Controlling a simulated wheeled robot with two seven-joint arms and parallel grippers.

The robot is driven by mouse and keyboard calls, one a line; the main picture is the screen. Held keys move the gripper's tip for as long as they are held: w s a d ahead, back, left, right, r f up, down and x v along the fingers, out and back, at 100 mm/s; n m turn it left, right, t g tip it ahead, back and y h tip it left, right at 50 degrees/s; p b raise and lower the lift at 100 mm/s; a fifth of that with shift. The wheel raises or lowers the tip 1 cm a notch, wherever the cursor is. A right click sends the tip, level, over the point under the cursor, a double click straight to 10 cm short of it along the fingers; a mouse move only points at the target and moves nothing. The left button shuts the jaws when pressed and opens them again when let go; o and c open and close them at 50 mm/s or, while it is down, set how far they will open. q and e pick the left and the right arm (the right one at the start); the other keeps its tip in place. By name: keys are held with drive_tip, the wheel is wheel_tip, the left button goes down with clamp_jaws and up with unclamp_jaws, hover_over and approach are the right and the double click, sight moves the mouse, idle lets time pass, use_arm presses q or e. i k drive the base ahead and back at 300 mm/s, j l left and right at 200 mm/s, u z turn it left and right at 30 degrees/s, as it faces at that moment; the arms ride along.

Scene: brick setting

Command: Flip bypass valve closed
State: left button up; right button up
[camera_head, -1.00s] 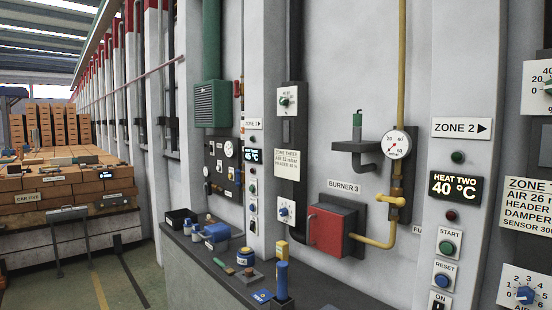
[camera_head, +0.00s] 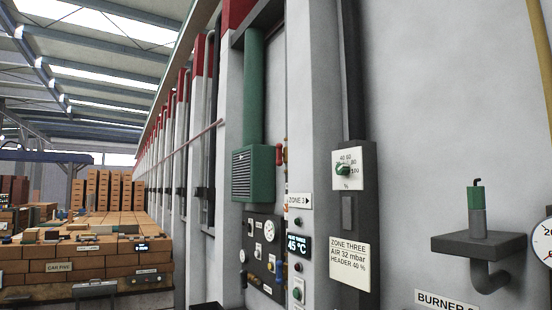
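No part labelled as a bypass valve can be read in the head view. A small red handle (camera_head: 281,155) sits on a thin pipe beside the green louvred box (camera_head: 254,174); whether it is the bypass valve, and whether it is open or closed, I cannot tell. The yellow pipe (camera_head: 541,55) of Burner 3 shows only at the upper right edge, and its lower part is out of view. Neither of my grippers is in view.
The Zone 3 column carries a 45 °C display (camera_head: 298,245) and buttons. A dial panel (camera_head: 348,169) hangs above a Zone Three placard (camera_head: 350,264). A dark bracket (camera_head: 478,244) juts from the wall at right. A brick-loaded car (camera_head: 85,265) stands at far left.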

sight(278, 147)
drive_tip(key=i+j, duration=0.45)
drive_tip(key=i+j+z, duration=0.1)
drive_tip(key=i+j, duration=0.85)
drive_tip(key=i+j+z, duration=0.1)
drive_tip(key=i+j, duration=0.35)
drive_tip(key=j, duration=0.2)
drive_tip(key=i+j, duration=0.45)
drive_tip(key=i+j+z, duration=0.1)
drive_tip(key=i+j, duration=0.3)
drive_tip(key=j, duration=0.25)
